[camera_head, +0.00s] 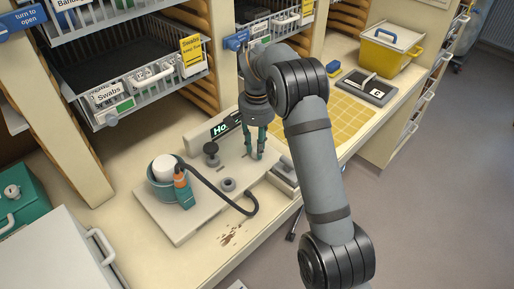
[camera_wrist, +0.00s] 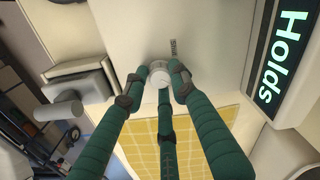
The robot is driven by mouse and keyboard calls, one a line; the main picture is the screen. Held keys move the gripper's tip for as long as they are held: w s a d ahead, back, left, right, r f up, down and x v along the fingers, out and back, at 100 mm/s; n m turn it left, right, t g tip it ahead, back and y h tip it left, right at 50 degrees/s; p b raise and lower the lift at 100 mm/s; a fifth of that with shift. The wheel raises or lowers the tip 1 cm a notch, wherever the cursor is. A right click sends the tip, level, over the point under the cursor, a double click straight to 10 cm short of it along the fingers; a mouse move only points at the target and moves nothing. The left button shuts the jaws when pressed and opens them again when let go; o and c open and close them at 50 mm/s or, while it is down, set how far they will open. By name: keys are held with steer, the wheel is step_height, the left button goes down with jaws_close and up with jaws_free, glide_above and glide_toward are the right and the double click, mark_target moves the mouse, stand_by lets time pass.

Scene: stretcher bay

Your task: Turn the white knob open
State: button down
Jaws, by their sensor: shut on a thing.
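The white knob (camera_wrist: 160,75) is a small round knob on a pale panel in the wrist view. My gripper (camera_wrist: 157,86) has its green fingers closed around it, with fingertips on several sides. In the head view my gripper (camera_head: 255,152) points down at the right part of the pale bench unit (camera_head: 168,229); the knob is hidden there by the fingers. I cannot tell how far the knob is turned.
A lit display (camera_head: 226,127) reading "Holds" stands behind. A yellow mat (camera_head: 345,119) lies to the right. Wire baskets (camera_head: 142,86) hang above.

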steer(key=shift+s+a+f+m, duration=0.1)
steer(key=shift+s+f+m, duration=0.15)
steer(key=shift+m, duration=0.45)
steer(key=c, duration=1.4)
jaws_free()
steer(key=shift+r, duration=0.2)
steer(key=shift+w+r, duration=0.1)
steer(key=shift+r, duration=0.3)
step_height(320, 180, up, 11)
steer(key=shift+r, duration=0.15)
step_height(320, 180, down, 12)
